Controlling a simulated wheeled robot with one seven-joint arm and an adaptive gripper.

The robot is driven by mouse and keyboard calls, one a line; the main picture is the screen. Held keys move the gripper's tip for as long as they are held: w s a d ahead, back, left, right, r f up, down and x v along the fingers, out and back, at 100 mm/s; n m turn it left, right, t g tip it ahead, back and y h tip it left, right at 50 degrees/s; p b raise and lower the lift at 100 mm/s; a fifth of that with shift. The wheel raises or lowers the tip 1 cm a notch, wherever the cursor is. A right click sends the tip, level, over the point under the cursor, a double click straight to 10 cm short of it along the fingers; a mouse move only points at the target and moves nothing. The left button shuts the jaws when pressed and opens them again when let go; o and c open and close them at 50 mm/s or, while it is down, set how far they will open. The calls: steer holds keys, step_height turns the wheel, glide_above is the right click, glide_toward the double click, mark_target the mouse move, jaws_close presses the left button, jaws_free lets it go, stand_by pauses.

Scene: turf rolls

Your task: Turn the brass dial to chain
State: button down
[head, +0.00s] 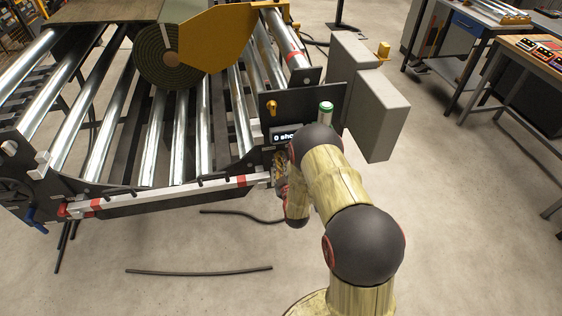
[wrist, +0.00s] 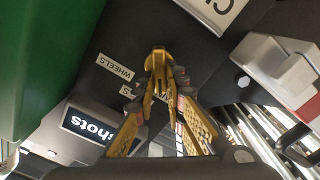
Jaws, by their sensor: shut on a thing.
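The brass dial (wrist: 158,60) shows in the wrist view, on a dark panel (wrist: 140,35). My gripper (wrist: 158,82), with yellow fingers, is shut on it, and the fingers hide part of it. In the head view my gripper (head: 280,168) is low at the machine's front right corner, mostly hidden by my arm, and the gripped dial cannot be made out there.
A shot counter (head: 285,136) and a brass-coloured knob (head: 272,107) are on the machine's black plate. Steel rollers (head: 110,105) and a turf roll (head: 165,60) lie left. Cables lie on the floor.

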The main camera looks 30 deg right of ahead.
steer(key=shift+a+f+n, duration=0.1)
steer(key=shift+n, duration=0.7)
steer(key=shift+b, duration=0.3)
steer(key=c, duration=1.9)
jaws_free()
steer(key=shift+o, duration=0.3)
steer(key=v, duration=1.2)
